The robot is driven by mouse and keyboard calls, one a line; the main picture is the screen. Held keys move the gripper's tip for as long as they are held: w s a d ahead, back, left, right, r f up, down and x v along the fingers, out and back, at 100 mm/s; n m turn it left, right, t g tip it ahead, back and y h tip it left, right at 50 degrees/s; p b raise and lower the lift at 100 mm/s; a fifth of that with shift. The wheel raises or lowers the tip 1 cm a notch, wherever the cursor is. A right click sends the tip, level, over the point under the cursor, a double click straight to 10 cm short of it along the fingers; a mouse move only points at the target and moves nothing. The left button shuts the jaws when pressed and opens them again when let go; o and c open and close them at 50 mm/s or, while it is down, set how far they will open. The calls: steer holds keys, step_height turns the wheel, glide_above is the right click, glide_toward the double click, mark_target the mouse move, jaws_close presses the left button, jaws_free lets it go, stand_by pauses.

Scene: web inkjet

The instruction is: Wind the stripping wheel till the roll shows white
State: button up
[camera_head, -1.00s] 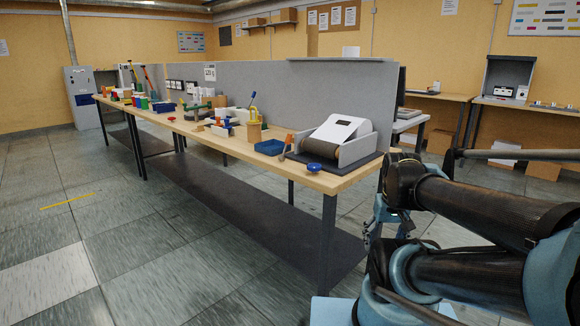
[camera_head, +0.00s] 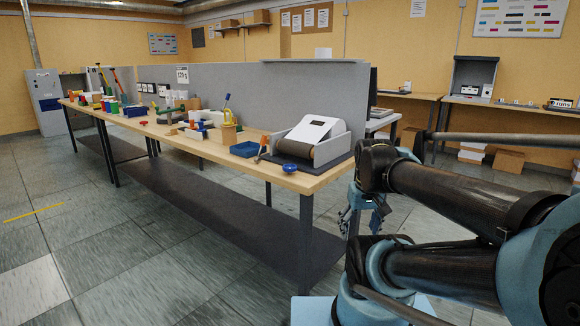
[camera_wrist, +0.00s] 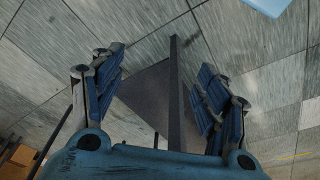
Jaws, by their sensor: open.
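A grey and white machine (camera_head: 316,131) stands at the near end of the long bench, in the head view. A dark brown roll (camera_head: 327,149) lies across its front, and no white shows on it. A small round blue piece (camera_head: 291,174), perhaps the wheel, is at the bench's front edge beside the machine; I cannot tell its exact form. My gripper (camera_head: 368,205) hangs right of the bench's near end, apart from the machine. In the wrist view my gripper (camera_wrist: 160,75) has its blue fingers wide apart, with nothing held. The machine and roll are not in that view.
The long wooden bench (camera_head: 240,165) has a dark lower shelf (camera_head: 220,212) and a grey back panel (camera_head: 260,95). A blue tray (camera_head: 244,149) and several tools stand left of the machine. Boxes (camera_head: 508,161) lie under the right-hand table. Open floor (camera_head: 120,250) lies left of the bench.

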steer(key=w+a+r+n, duration=0.3)
steer(key=w+r+n, duration=0.2)
steer(key=w+r, duration=0.35)
step_height(320, 180, up, 16)
steer(key=n+g, duration=0.2)
steer(key=n, duration=1.2)
glide_above(290, 166)
step_height(290, 166, down, 16)
steer(key=shift+w+f, duration=0.1)
steer(key=shift+f, duration=0.15)
steer(key=shift+c, duration=0.6)
steer(key=c, duration=0.9)
